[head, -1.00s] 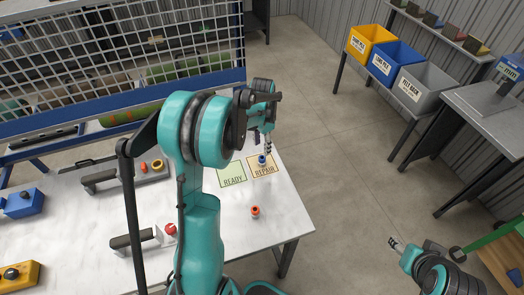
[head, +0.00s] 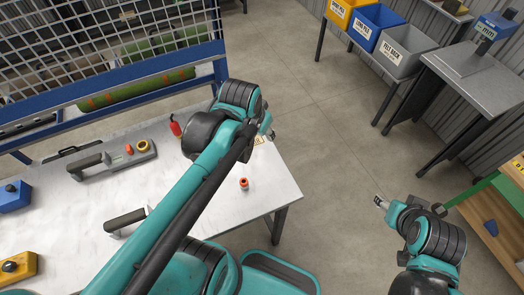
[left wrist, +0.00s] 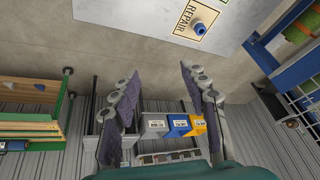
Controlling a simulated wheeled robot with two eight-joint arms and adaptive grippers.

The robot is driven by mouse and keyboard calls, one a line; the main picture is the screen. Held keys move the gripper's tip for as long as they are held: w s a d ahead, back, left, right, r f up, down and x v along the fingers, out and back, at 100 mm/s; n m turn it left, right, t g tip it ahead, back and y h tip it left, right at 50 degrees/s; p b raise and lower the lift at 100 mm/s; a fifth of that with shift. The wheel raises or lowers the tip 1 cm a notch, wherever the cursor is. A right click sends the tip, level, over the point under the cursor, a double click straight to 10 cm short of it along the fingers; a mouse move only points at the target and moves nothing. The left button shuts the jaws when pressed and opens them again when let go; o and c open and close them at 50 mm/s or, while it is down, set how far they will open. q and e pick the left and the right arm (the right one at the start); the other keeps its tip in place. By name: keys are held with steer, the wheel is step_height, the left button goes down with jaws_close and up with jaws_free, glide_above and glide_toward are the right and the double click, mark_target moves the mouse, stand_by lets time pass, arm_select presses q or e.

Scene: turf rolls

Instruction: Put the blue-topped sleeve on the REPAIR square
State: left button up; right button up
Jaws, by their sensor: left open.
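The blue-topped sleeve (left wrist: 200,28) stands on the REPAIR square (left wrist: 183,25) in the left wrist view, apart from my gripper. In the head view my left arm hides the sleeve, and only an edge of the REPAIR square (head: 259,140) shows. My left gripper (head: 268,131) is raised near the table's right end. In the left wrist view its two fingers (left wrist: 160,82) are spread with nothing between them. My right gripper (head: 381,201) is off to the right over the floor; its jaws are too small to read.
An orange-topped sleeve (head: 244,184) stands on the white table (head: 270,195) near its front right. A tool holder (head: 115,160) and a red bottle-like object (head: 176,126) are farther left. Yellow, blue and grey bins (head: 403,52) stand at the back right, beyond open floor.

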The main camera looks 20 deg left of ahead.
arm_select(q)
steer(key=s+d+f+n+t, duration=0.1)
steer(key=s+d+t, duration=0.1)
steer(key=s, duration=0.3)
steer(key=shift+s+d+f+n, duration=0.3)
steer(key=shift+s+d+f, duration=0.1)
steer(key=shift+d, duration=0.3)
